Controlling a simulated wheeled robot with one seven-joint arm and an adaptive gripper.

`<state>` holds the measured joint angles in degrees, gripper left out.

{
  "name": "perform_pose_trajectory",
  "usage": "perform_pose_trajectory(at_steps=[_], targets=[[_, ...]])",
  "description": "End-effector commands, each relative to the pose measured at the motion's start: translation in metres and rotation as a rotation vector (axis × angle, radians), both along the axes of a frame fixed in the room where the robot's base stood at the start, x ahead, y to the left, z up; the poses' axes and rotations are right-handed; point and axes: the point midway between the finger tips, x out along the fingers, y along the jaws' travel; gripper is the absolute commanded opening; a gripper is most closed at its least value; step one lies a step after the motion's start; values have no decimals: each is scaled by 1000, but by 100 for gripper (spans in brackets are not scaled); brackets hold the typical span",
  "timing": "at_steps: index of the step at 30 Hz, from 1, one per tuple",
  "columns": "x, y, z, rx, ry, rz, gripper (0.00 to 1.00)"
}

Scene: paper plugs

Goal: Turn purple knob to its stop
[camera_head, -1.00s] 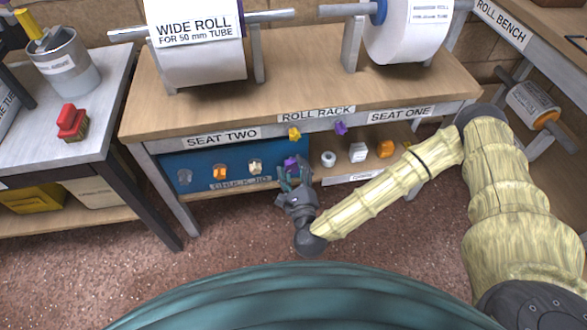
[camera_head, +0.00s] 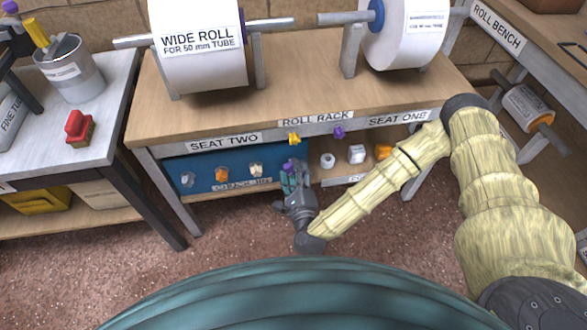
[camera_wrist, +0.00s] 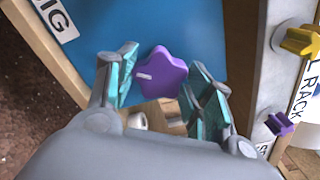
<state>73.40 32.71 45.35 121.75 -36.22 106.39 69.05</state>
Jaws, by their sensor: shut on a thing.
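A purple star-shaped knob (camera_wrist: 163,72) with a white mark sits on the blue check jig panel, at its right end. The white mark points left in the wrist view. My gripper (camera_wrist: 163,80) is shut on this knob, one teal-padded finger on each side. In the head view, my gripper (camera_head: 294,178) is at the right end of the blue panel (camera_head: 203,165) and partly hides the knob (camera_head: 289,166). A second purple knob (camera_head: 338,132) sits apart on the rack's front edge; it also shows in the wrist view (camera_wrist: 278,124).
A yellow knob (camera_head: 294,138) is on the rack edge just above my gripper. Orange (camera_head: 222,174) and cream (camera_head: 256,169) knobs are on the panel to the left. White and orange parts stand on the shelf to the right. The floor in front is clear.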

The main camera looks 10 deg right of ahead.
Motion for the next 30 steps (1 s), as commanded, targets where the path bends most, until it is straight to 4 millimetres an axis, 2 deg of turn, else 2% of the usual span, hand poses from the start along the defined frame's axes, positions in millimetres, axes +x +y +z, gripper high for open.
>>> perform_pose_trajectory(at_steps=[30], targets=[[-1,1,2,-500,1,2,27]])
